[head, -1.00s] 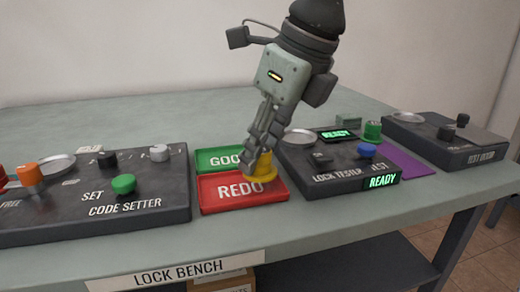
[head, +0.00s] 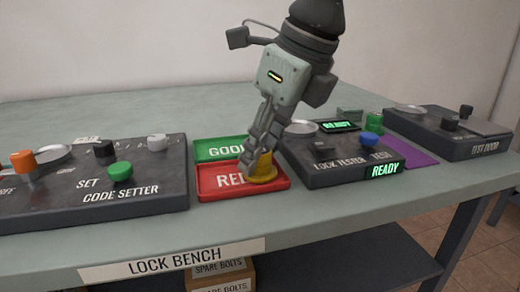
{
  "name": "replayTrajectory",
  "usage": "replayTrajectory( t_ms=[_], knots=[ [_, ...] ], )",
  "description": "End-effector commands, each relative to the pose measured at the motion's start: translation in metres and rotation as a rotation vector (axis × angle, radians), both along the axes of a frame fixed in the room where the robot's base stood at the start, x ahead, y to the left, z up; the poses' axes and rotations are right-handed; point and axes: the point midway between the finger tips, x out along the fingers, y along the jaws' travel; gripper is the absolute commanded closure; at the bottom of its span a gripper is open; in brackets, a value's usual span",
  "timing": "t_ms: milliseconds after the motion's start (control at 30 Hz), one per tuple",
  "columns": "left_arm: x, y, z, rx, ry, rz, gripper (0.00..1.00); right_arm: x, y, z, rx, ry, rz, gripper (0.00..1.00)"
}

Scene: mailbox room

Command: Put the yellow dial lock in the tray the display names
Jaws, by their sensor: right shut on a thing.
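The yellow dial lock (head: 264,174) is at the right part of the red REDO tray (head: 215,187). My right gripper (head: 260,152) is shut on the lock from above, and its fingers hide part of it. The lock looks low, at the tray's surface; I cannot tell if it touches. The green GOOD tray (head: 215,150) lies just behind the red one. The lock tester (head: 325,172) stands to the right, and its display (head: 384,170) reads READY in green. A second small screen (head: 340,126) on top also shows READY. My left gripper is out of view.
A test door box (head: 455,135) and a purple mat (head: 412,152) are at the right. The bench is clear behind the trays.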

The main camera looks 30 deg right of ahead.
Motion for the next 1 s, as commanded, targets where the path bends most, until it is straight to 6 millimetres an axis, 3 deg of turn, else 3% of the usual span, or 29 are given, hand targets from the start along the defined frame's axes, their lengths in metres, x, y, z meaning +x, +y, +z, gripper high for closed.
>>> replayTrajectory(
  t_ms=[600,633,800,1000],
  knots=[
    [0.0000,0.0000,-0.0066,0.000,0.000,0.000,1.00,0.0001,0.0000,-0.0039,0.000,0.000,0.001,1.00],
    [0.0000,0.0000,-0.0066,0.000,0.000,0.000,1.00,0.0000,0.0000,-0.0040,0.000,0.000,0.000,0.70],
    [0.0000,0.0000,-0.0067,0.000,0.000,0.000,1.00,0.0000,0.0000,-0.0041,0.000,0.000,0.000,0.48],
    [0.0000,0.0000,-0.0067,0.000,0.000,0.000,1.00,0.0000,-0.0001,-0.0041,0.000,0.000,0.000,0.48]
  ],
)
